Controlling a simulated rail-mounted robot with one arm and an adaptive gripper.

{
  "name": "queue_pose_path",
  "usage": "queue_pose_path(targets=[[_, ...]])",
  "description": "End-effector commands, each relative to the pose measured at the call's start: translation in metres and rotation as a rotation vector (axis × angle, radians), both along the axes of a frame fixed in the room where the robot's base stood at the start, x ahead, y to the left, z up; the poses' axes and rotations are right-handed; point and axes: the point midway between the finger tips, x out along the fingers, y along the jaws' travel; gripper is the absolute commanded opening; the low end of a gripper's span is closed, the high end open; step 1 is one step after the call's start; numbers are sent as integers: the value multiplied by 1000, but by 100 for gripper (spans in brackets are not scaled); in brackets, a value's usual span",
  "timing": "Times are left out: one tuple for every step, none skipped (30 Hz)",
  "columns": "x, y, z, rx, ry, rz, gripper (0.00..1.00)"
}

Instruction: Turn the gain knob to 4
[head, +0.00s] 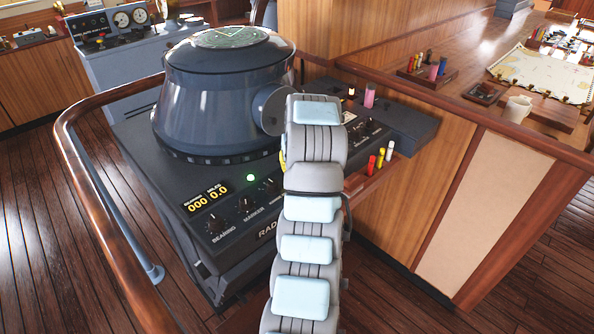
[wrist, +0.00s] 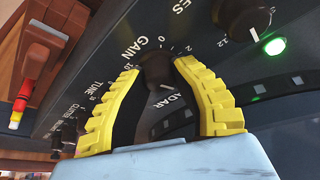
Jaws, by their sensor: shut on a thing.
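The gain knob (wrist: 157,68) is a dark knob under the white GAIN label in the wrist view. Scale numbers, including 0 and 2, show beside it. A short white mark shows on or near the knob's lower part; I cannot read clearly which number it points to. My gripper (wrist: 161,70) has its yellow fingers on both sides of the knob, shut on it. In the head view my arm covers the gain knob and nearly all of my gripper. The dark radar console (head: 165,180) carries the knob on its sloping panel.
Another dark knob (wrist: 243,17) and a green light (wrist: 274,46) are close by in the wrist view. The radar hood (head: 220,95) stands behind the panel. A wooden handrail (head: 90,190) curves around the left. Red, yellow and white markers (head: 380,159) stand to the right of my arm.

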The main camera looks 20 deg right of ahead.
Motion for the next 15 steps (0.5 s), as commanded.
queue_pose_path(targets=[[0, -1, -2, 0, 2, 30, 0], [0, -1, -2, 2, 2, 48, 0], [0, 0, -2, 2, 3, 72, 0], [0, 0, -2, 1, 3, 88, 0], [0, 0, -2, 2, 3, 103, 0], [0, 0, -2, 2, 3, 123, 0], [0, 0, -2, 2, 3, 135, 0], [0, 0, -2, 2, 4, 146, 0], [0, 0, -3, 2, 4, 160, 0], [0, -1, -3, 2, 4, 168, 0], [0, -1, -3, 2, 4, 176, 0], [0, -1, -3, 1, 4, 186, 0], [0, 0, -3, 1, 4, 192, 0], [0, 0, -3, 1, 4, 196, 0], [0, 0, -3, 1, 4, 202, 0]])
